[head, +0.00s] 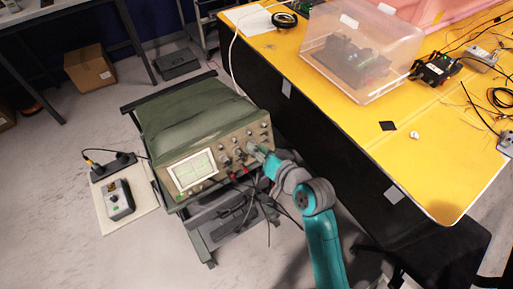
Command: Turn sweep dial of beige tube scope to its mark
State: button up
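The beige tube scope (222,151) stands on a cart left of the yellow table, with a dark green top and a beige front panel. Its lit screen (193,169) is at the panel's left. Several knobs (226,160) and sockets fill the panel's right part. My gripper (257,153) is at the right part of this panel, close to or touching it. The gripper and wrist cover part of the panel. I cannot tell which knob is the sweep dial, where its mark is, or whether the fingers are closed on a knob.
The cart (203,241) has cables hanging at its front. The yellow table (445,150) is close on the right, with a clear plastic box (362,45) on it. A small grey device (119,200) lies on a board at left. Floor at lower left is clear.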

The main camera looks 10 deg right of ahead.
jog(key=v, duration=1.1)
jog(key=s+d+f+t+h, duration=0.1)
jog(key=s+d+f+h, duration=0.2)
jog(key=s, duration=0.7)
jog(key=s+d+f+h, duration=0.1)
jog(key=s+f+h, duration=0.25)
jog(key=s, duration=0.75)
jog(key=s+r+n, duration=0.3)
jog(key=s, duration=0.6)
jog(key=shift+s+d+t+y, duration=0.2)
jog(key=shift+t+y, duration=0.2)
jog(key=shift+y, duration=0.05)
